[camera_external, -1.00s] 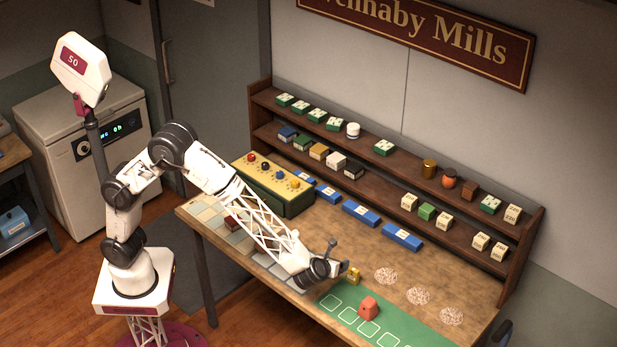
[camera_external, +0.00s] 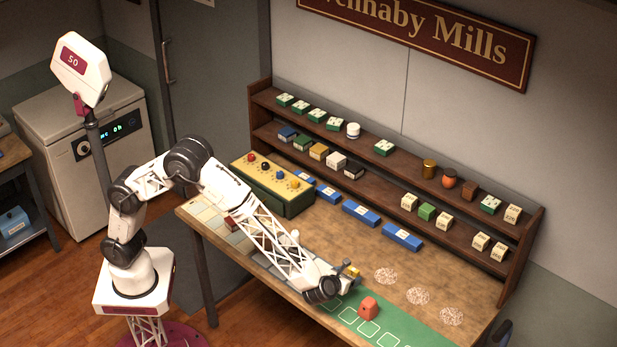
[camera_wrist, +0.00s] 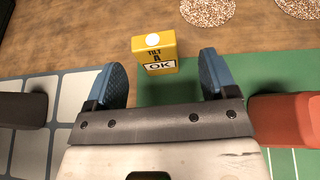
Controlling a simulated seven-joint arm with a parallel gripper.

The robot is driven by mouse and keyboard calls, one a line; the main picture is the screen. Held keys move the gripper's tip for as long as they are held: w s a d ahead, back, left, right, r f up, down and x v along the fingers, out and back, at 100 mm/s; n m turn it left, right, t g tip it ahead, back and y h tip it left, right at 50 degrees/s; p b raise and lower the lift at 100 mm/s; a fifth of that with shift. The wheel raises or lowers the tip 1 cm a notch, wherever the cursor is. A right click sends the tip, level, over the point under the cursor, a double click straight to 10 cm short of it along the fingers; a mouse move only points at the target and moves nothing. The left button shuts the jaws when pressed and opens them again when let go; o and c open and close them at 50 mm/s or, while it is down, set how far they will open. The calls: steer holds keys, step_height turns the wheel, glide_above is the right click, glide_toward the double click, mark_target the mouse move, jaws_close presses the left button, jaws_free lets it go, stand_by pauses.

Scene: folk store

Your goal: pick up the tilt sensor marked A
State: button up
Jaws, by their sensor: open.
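The tilt sensor marked A is a small yellow block (camera_wrist: 154,52) with "TILT A" and "OK" on its face and a white round spot on top. In the wrist view it stands upright at the far edge of the green mat, ahead of my gripper (camera_wrist: 160,80) and roughly centred between the fingers. My gripper is open, its two blue fingers apart and nothing between them. In the external view the yellow sensor (camera_external: 352,272) shows just beyond my gripper (camera_external: 345,275), partly hidden by it.
An orange-red block (camera_external: 369,308) stands on the green mat (camera_external: 408,330), close to the right finger in the wrist view (camera_wrist: 285,120). A dark block (camera_wrist: 22,109) stands on grey tiles at left. Speckled round patches (camera_external: 386,275) lie beyond. Shelves (camera_external: 380,165) line the back.

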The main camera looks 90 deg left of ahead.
mark_target(352, 273)
steer(key=shift+w+a+f, duration=0.25)
steer(key=shift+w+a, duration=0.05)
steer(key=shift+a, duration=0.1)
steer(key=shift+x, duration=2.6)
steer(key=shift+s+a, duration=0.1)
steer(key=c, duration=1)
steer(key=shift+r, duration=0.1)
steer(key=shift+r, duration=4.95)
